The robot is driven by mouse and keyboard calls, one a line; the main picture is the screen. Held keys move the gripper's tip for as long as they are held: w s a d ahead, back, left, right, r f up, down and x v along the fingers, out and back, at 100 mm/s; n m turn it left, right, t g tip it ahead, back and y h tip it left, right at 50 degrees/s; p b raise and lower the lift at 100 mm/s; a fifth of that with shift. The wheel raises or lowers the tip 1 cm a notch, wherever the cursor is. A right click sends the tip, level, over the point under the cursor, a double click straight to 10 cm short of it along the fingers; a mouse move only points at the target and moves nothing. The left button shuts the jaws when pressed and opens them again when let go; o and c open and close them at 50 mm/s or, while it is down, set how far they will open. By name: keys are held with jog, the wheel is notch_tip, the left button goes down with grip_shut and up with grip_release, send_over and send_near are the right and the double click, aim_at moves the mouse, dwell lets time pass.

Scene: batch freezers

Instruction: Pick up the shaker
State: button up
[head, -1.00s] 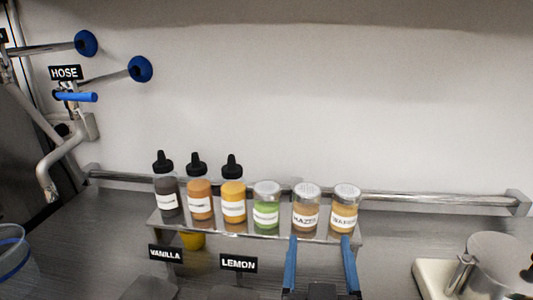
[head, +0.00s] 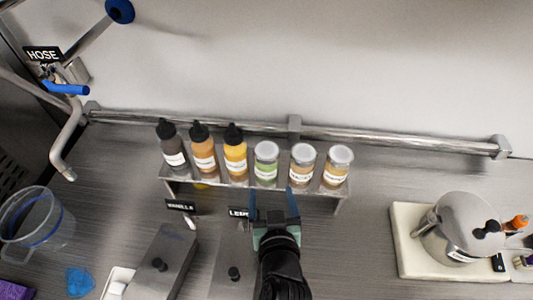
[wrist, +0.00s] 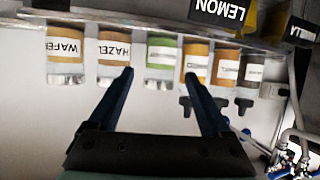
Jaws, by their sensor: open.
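Three shakers with silver lids stand on the right half of a small raised shelf: a green one (head: 266,166), a tan one labelled HAZEL (head: 301,168) and a tan one whose label starts WAFER (head: 336,169). My gripper (head: 271,192) is open and empty, in front of the shelf, just below the green shaker in the head view. In the wrist view, which is upside down, the green shaker (wrist: 161,55) shows between the two fingertips (wrist: 160,73). HAZEL (wrist: 111,55) is just left of them there, WAFER (wrist: 65,55) further left.
Three squeeze bottles with black caps (head: 203,154) stand left of the shakers on the same shelf (head: 215,185). A wall rail (head: 230,132) runs behind. Lidded bins (head: 158,262) stand in front. A steel pot (head: 462,228) is at right, a clear jug (head: 38,225) at left.

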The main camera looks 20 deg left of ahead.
aim_at(268, 172)
jog(key=x, duration=0.4)
jog(key=shift+w+a+p, duration=0.15)
jog(key=shift+w+p, duration=0.1)
jog(key=shift+p, duration=0.15)
jog(key=shift+w+a+p, duration=0.3)
jog(key=shift+w+p, duration=0.15)
jog(key=shift+w, duration=0.05)
jog(key=shift+p+x, duration=0.55)
jog(key=shift+x, duration=1.5)
jog(key=shift+r, duration=0.1)
jog(key=c, duration=1)
jog(key=shift+r, duration=0.1)
notch_tip(268, 172, up, 18)
jog(key=shift+f+b, duration=0.1)
jog(key=shift+b, duration=0.9)
